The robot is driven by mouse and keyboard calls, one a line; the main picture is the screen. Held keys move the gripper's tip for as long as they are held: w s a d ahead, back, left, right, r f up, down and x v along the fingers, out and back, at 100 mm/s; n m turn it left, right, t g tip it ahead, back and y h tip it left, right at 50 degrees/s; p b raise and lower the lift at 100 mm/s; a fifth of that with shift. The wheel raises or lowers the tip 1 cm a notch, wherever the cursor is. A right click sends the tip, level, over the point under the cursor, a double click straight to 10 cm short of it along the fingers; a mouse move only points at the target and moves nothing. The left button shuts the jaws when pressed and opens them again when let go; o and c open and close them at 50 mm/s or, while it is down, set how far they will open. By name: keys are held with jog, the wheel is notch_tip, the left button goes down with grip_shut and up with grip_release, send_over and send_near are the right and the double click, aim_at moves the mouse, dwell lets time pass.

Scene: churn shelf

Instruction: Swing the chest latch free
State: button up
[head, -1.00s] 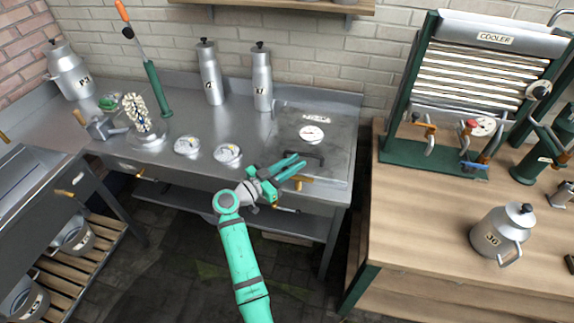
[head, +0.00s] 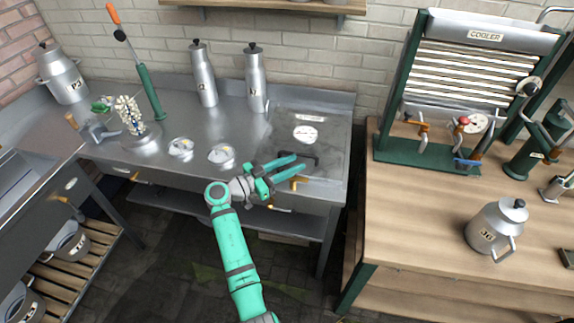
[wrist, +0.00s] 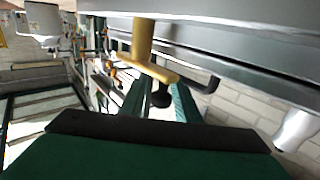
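The chest is a dark steel lid (head: 338,140) set into the right end of the counter, with a round white dial (head: 305,134) and a black handle (head: 303,157). A brass latch (head: 298,184) sits at its front edge. It also shows in the wrist view (wrist: 145,50) as a brass bar on a post, with a black knob (wrist: 161,99) near its end. My gripper (head: 299,163) is at the chest's front edge, beside the latch. Its two teal fingers stand apart with a gap between them in the wrist view (wrist: 160,92). Whether a finger touches the latch is unclear.
Two gauges (head: 222,155) (head: 181,149) lie on the counter left of the chest. Two steel bottles (head: 257,82) (head: 204,80) stand behind. A wooden bench (head: 415,220) with a cooler rack (head: 480,60) and a jug (head: 495,228) stands right, across a narrow gap.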

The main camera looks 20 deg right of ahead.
jog(key=shift+w+a, duration=0.15)
jog(key=shift+a, duration=0.2)
jog(key=shift+s+a, duration=0.4)
jog(key=shift+a, duration=1.25)
jog(key=shift+s+a, duration=0.35)
jog(key=shift+a, duration=1.35)
jog(key=shift+s+a, duration=0.4)
jog(key=shift+a, duration=1.25)
